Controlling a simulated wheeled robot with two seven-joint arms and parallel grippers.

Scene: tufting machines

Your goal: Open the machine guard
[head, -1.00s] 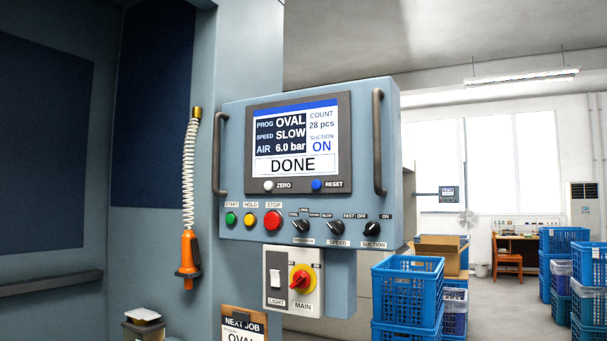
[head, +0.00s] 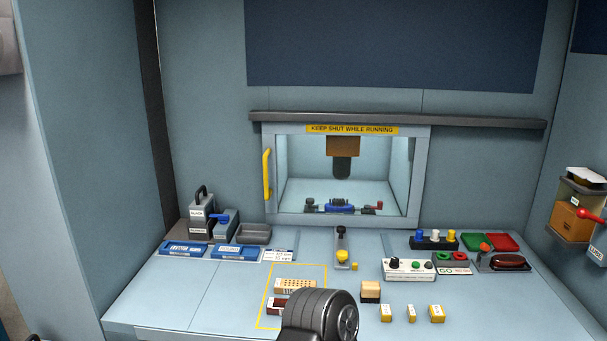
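The machine guard (head: 418,180) is a grey-framed clear window in the back wall, under a dark rail (head: 490,122). It covers the opening and looks shut. A yellow label reading "KEEP SHUT WHILE RUNNING" (head: 352,130) is on its top edge. A yellow upright handle (head: 267,174) is on its left side. Behind the pane, a brown and dark head hangs over a blue fixture (head: 340,207). A dark rounded part of my own arm shows at the bottom centre, well below the guard. Neither gripper shows in the head view.
The work table (head: 185,295) holds blue trays (head: 235,252) at left, a control box (head: 408,270) and red and green bins (head: 503,242) at right. Brush blocks (head: 295,285) lie in a yellow-outlined area. The rail runs clear to the guard's right.

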